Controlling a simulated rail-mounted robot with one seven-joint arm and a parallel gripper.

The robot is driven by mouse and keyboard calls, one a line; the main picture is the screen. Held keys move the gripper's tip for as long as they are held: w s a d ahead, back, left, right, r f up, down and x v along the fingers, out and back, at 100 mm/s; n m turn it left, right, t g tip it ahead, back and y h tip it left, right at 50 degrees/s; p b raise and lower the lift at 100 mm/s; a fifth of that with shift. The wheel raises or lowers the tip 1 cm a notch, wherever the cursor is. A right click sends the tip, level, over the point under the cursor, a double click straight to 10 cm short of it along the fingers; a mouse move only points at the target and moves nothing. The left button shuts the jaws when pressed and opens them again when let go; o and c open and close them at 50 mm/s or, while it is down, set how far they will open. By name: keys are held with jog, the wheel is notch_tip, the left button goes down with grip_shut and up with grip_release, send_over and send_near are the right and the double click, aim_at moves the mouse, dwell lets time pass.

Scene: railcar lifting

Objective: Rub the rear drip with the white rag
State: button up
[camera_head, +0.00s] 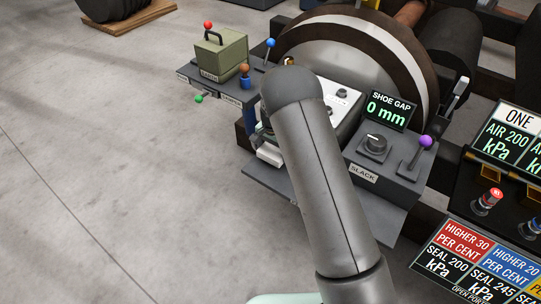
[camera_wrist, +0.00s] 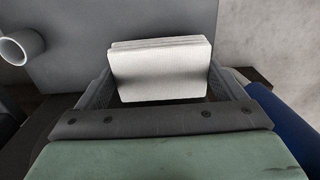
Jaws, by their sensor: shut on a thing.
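The white rag (camera_wrist: 160,72) is a folded, layered pad in the wrist view. My gripper (camera_wrist: 160,84) is shut on it, with one grey finger at each side of the pad. The rag is in front of a plain grey surface (camera_wrist: 130,18); I cannot tell whether it touches it. In the head view my arm covers most of the gripper area, and a small white piece (camera_head: 269,155) shows left of the arm, perhaps the rag. I cannot make out the rear drip in either view.
A white hollow cylinder (camera_wrist: 20,46) stands left of the rag. Open floor lies left.

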jog(key=shift+r+p, duration=1.45)
jog(key=shift+r, duration=1.35)
